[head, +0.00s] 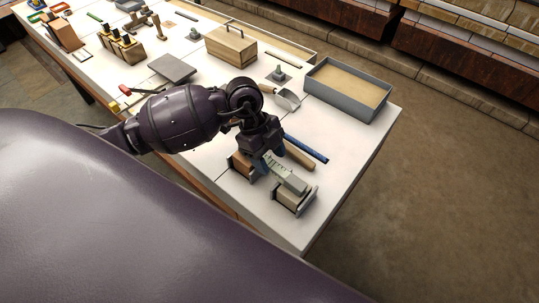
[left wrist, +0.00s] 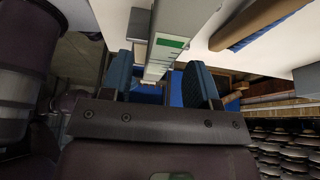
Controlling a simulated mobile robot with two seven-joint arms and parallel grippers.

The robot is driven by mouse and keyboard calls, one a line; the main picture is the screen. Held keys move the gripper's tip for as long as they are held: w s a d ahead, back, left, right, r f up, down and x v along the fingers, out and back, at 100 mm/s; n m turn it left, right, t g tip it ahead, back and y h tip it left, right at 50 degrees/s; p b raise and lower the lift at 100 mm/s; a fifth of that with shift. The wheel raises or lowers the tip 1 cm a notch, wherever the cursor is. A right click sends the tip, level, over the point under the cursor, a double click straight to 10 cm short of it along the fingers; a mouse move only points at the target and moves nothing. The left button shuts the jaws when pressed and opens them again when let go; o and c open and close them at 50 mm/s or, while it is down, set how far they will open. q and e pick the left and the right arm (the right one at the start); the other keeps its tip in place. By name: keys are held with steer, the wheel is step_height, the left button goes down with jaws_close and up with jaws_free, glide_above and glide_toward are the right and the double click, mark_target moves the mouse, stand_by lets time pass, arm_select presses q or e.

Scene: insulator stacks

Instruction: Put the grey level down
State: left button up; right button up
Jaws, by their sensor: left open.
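The grey level (head: 285,175) is a slim pale bar with a green-and-white scale on its side. In the head view it appears to lie across two wooden rests, the front one (head: 292,199) and the rear one (head: 242,164). My left gripper (head: 264,153) is over the level's rear part and hides that end. In the left wrist view the level (left wrist: 178,35) runs between the two blue fingers of my open left gripper (left wrist: 162,85). The fingers stand apart on either side of it; contact cannot be told. My right gripper is not in view.
A wooden handle (head: 299,156) and a blue rod (head: 306,149) lie right beside the level. A grey sand-filled tray (head: 312,92) stands at the table's right end. A scoop (head: 287,99), a wooden box (head: 230,47) and a dark plate (head: 172,68) lie farther back.

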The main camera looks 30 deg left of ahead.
arm_select(q)
steer(key=shift+r, duration=0.25)
steer(key=p+v, duration=0.2)
steer(key=v, duration=1)
steer(key=shift+r, duration=0.4)
